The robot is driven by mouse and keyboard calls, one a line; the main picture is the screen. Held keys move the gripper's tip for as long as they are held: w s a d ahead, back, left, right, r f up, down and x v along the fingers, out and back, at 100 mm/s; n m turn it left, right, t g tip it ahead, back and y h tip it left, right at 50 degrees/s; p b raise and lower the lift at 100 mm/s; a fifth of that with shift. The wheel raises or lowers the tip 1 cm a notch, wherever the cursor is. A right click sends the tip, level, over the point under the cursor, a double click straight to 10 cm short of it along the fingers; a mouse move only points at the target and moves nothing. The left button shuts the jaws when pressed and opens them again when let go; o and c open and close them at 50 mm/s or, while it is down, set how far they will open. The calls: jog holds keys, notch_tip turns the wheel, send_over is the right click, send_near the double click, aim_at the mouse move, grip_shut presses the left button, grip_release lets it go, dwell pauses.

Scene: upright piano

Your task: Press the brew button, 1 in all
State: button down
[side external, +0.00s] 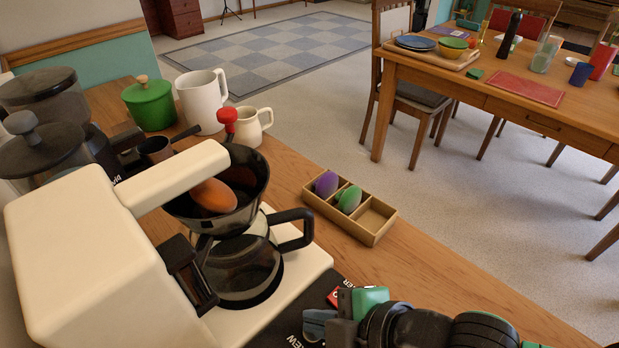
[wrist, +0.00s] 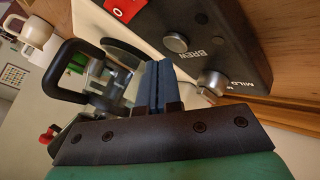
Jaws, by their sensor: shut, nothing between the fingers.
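The coffee maker (side external: 90,250) is cream-white, with a black control panel (side external: 310,318) at its lower front. In the wrist view the panel (wrist: 225,50) carries a red switch (wrist: 125,8) and two silver round controls. The one beside the BREW lettering, seemingly the brew button (wrist: 175,42), stands in plain view. The other silver control (wrist: 212,82) is near the MILD lettering. My gripper (side external: 318,325) is shut and empty in front of the panel. Its blue fingertips (wrist: 157,72) appear apart from the button.
A glass carafe (side external: 243,268) with a black handle (side external: 295,232) stands in the machine near my gripper. A divided wooden box (side external: 372,222) with purple and green pieces lies on the counter. A green pot (side external: 149,104), white jug (side external: 203,100) and grinder stand behind.

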jog(key=shift+f, duration=0.35)
jog(key=shift+f, duration=0.35)
dwell(0.6)
jog(key=shift+r, duration=0.8)
jog(key=shift+r, duration=2.5)
